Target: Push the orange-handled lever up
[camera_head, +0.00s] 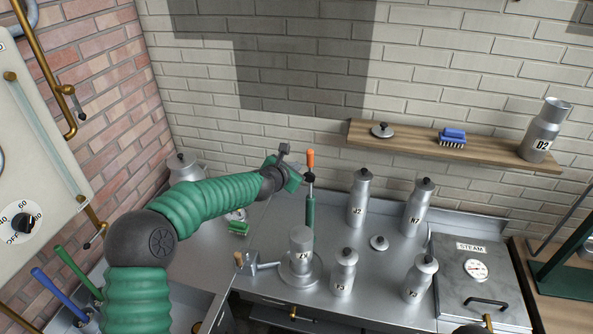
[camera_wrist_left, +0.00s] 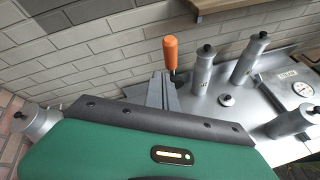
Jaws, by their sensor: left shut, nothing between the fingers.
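The orange-handled lever (camera_head: 310,158) stands roughly upright in the head view, with its orange grip at the top. A green upright part (camera_head: 310,211) shows below it. My left gripper (camera_head: 306,178) is shut and empty, close to the lever just below the orange grip. In the left wrist view the orange handle (camera_wrist_left: 170,52) rises just beyond the closed grey fingertips (camera_wrist_left: 163,77). The fingers hide the lower part of the lever, and I cannot tell whether they touch it. My right gripper is not in view.
A metal can (camera_head: 301,245) stands on a round base in front of the lever. Labelled bottles (camera_head: 358,200) stand to the right, beside the steam box (camera_head: 477,262). A wooden shelf (camera_head: 400,141) is on the back wall. A small green brush (camera_head: 238,229) lies left of the lever.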

